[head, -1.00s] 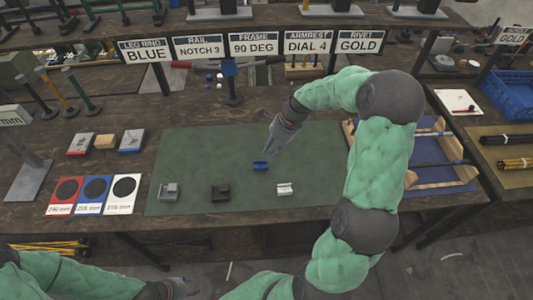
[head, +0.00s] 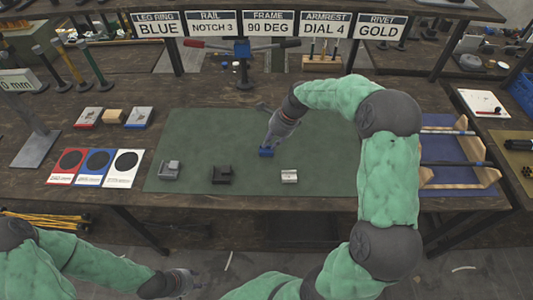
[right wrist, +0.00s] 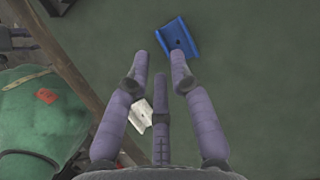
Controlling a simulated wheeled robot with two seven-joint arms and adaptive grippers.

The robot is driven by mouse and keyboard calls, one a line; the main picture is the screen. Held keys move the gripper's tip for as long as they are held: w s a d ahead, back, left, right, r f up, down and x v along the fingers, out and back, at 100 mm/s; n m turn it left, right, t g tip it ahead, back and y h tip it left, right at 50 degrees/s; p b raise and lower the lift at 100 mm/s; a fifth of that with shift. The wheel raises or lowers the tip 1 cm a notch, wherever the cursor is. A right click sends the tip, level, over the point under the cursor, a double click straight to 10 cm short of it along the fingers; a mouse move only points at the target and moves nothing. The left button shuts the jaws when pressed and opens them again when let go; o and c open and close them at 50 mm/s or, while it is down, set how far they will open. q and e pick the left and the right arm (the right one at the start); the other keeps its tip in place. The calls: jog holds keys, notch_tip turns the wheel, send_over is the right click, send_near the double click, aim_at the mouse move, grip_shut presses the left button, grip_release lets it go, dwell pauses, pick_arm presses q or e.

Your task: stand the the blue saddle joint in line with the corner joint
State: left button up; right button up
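The blue saddle joint (head: 266,153) lies on the green mat, right at my right gripper's fingertips (head: 270,145) in the head view. In the right wrist view the blue saddle joint (right wrist: 178,39) sits just beyond the open, empty fingers (right wrist: 160,62), nearer the right one. Three more joints stand in a row along the mat's front: a grey stepped one (head: 169,170), a black one (head: 222,175) and a silver-white one (head: 289,176). I cannot tell for certain which is the corner joint. My left gripper (head: 190,279) is empty, low in front of the bench.
A wooden rack (head: 455,175) stands to the right, and a row of signs (head: 270,25) at the back.

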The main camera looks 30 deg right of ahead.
aim_at(262, 157)
jog(key=b+x, duration=0.2)
jog(key=x, duration=0.2)
jog(key=shift+s+d+f+b, duration=0.1)
jog(key=shift+f+b, duration=0.2)
jog(key=shift+f, duration=0.4)
grip_shut()
